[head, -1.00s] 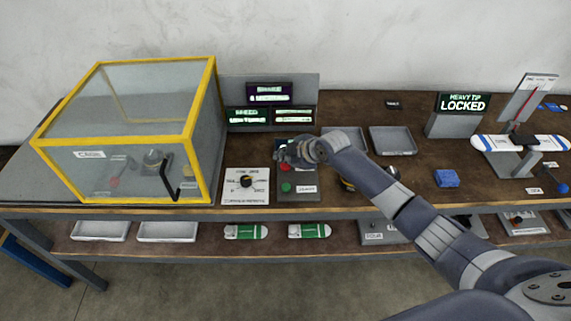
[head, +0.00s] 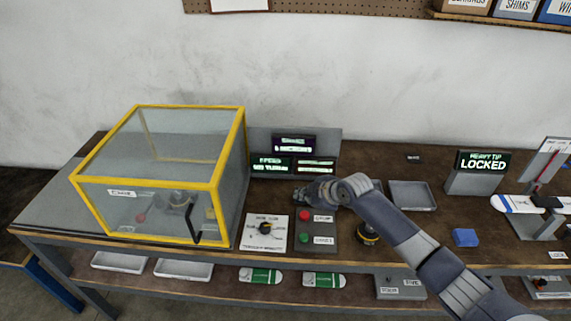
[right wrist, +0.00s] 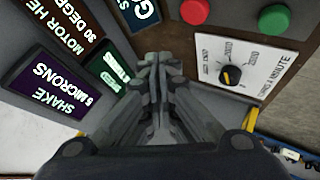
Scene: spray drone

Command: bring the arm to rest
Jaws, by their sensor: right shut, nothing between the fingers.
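My right gripper (head: 303,193) is shut and empty. In the head view it hangs above the back of the control panel, near the red button (head: 304,215) and in front of the display screens. Its arm comes in from the lower right. In the right wrist view the shut fingers (right wrist: 157,75) point toward the panel. The red button (right wrist: 195,11), green button (right wrist: 273,20) and dial plate (right wrist: 237,68) show beyond them, apart from the fingers. My left gripper is not in view.
A yellow-framed clear box (head: 160,183) stands on the left of the bench. Display screens (head: 293,164) stand behind the panel. A grey tray (head: 411,195), a blue block (head: 465,237) and a "LOCKED" sign (head: 483,161) are to the right. White trays and green-white items lie on the lower shelf.

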